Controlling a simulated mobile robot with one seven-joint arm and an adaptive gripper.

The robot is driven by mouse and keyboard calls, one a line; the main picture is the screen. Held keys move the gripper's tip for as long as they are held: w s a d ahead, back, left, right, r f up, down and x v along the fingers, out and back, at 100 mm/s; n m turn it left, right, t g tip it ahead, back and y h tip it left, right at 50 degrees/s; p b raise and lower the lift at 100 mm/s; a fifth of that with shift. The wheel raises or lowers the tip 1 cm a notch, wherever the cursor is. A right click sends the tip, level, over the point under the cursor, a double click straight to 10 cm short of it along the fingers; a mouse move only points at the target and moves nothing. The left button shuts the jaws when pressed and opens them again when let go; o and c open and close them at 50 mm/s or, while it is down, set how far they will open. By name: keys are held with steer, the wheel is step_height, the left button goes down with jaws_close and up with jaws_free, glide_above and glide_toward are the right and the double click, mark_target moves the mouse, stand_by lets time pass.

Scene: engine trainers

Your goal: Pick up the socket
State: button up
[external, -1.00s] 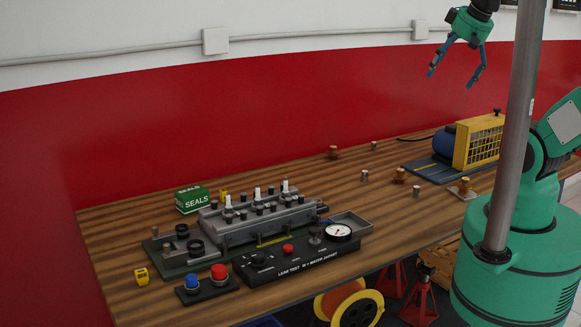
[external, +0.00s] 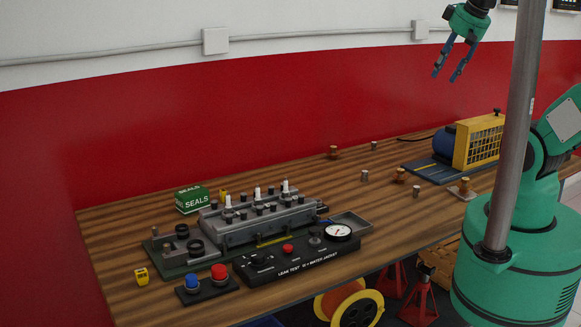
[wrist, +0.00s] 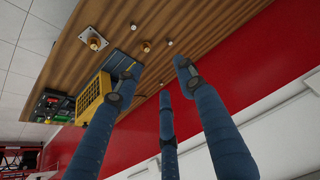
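My gripper (external: 444,78) hangs high above the back right of the workbench, empty, with its blue fingers spread apart. The wrist view shows its three fingers (wrist: 159,74) apart with nothing between them. Several small metal cylinders stand on the bench below; I cannot tell for sure which is the socket. Small grey cylinders stand at the middle (external: 365,175), at the back (external: 373,145) and nearer the front edge (external: 416,191). A brass-coloured fitting (external: 399,176) stands between them, and another (external: 333,152) stands farther back. In the wrist view a grey cylinder (wrist: 169,43) lies beyond the fingertips.
A yellow-caged machine (external: 478,145) with a blue motor stands on the right of the wooden bench (external: 300,172). A brass fitting on a plate (external: 465,188) is near it. An engine block (external: 255,218), leak-test panel (external: 300,262) and green SEALS box (external: 192,200) fill the left.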

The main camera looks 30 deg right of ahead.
steer(key=w+d+r+g+p, duration=0.15)
steer(key=w+r, duration=0.25)
steer(key=w, duration=0.6)
steer(key=m+g+p, duration=0.4)
steer(key=m+p, duration=0.1)
steer(key=p, duration=0.5)
glide_above(374, 146)
step_height(374, 146, down, 32)
steer(key=shift+w+d+f, duration=0.3)
steer(key=shift+d+f, duration=0.15)
steer(key=shift+f, duration=0.1)
steer(key=shift+f, duration=0.15)
steer(key=shift+f+p, duration=0.3)
steer(key=shift+f, duration=3.85)
